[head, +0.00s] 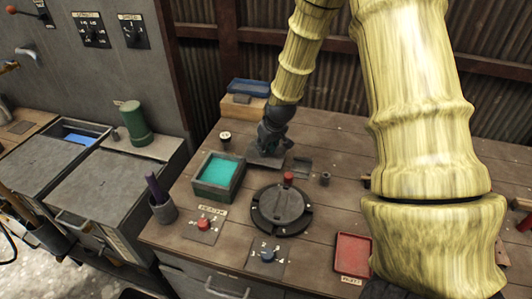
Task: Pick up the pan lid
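I cannot clearly single out a pan lid. The likeliest candidate is a round grey disc (281,206), which lies flat inside a wider dark ring with small pale marks on the bench. A small red knob stands at its far edge. My gripper (266,156) is dark and points down at the end of my pale, bamboo-like arm. It is beyond the disc and a little to its left, apart from it. Its fingers are small and dark against dark parts near the bench, so whether they are open or hold anything is unclear.
A box with a teal inside (218,171) stands left of the disc. A pen cup (164,209) stands at the left edge. My arm hides the bench's right side.

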